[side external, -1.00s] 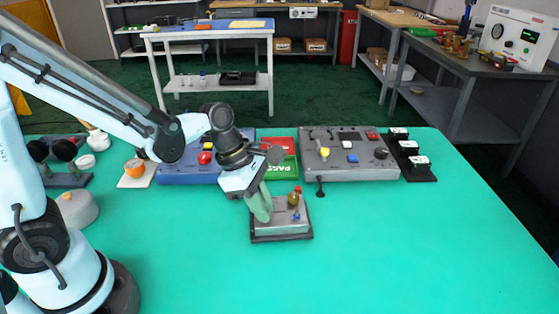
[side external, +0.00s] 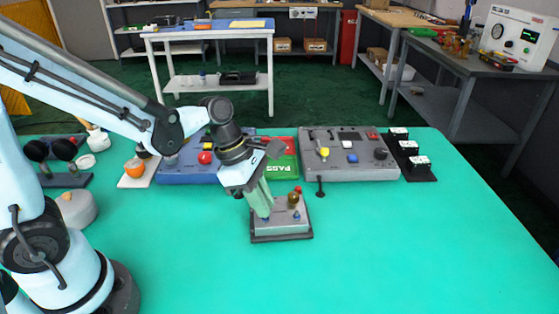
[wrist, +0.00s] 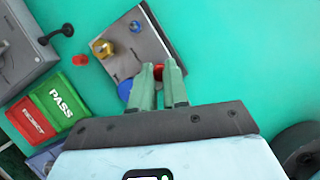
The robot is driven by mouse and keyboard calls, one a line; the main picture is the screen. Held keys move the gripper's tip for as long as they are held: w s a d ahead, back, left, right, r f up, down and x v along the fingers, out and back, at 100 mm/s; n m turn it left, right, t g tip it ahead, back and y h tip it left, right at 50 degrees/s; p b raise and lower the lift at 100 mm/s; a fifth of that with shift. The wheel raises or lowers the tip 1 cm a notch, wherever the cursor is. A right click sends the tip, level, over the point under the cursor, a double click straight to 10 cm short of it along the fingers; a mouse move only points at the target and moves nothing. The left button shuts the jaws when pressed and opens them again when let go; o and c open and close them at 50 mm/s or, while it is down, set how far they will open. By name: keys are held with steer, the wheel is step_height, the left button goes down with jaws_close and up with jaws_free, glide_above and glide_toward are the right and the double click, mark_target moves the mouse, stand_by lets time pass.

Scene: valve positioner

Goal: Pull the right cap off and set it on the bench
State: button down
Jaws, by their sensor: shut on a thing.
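The small grey valve unit (side external: 283,228) sits on the bench with a dark base below it. My gripper (side external: 266,214) reaches down at its left end in the side view. In the wrist view my gripper (wrist: 160,66) is shut on a red cap (wrist: 158,73), mostly hidden between the green fingers. Whether this cap is still seated cannot be told. A blue round part (wrist: 125,91) lies just left of the fingers. A brass fitting (wrist: 102,48) stands on the unit, with another red cap (wrist: 80,60) beside it; both also show in the side view.
Green PASS and red REJECT trays (wrist: 60,103) lie behind the unit. A grey control panel (side external: 350,170) stands behind right, and a blue panel (side external: 190,172) behind left. The bench (side external: 400,250) is clear in front and to the right.

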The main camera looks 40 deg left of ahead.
steer(key=shift+r, duration=0.45)
stand_by(0.6)
steer(key=shift+r, duration=1.95)
steer(key=shift+w, duration=0.1)
steer(key=shift+m, duration=0.3)
steer(key=w+a+f, duration=0.2)
steer(key=a, duration=0.1)
steer(key=w+a+f, duration=0.2)
steer(key=w+a, duration=0.1)
steer(key=w+a+f, duration=0.2)
steer(key=a, duration=0.1)
steer(key=shift+w+a+f, duration=0.15)
steer(key=shift+w+f, duration=0.05)
steer(key=shift+f, duration=2.1)
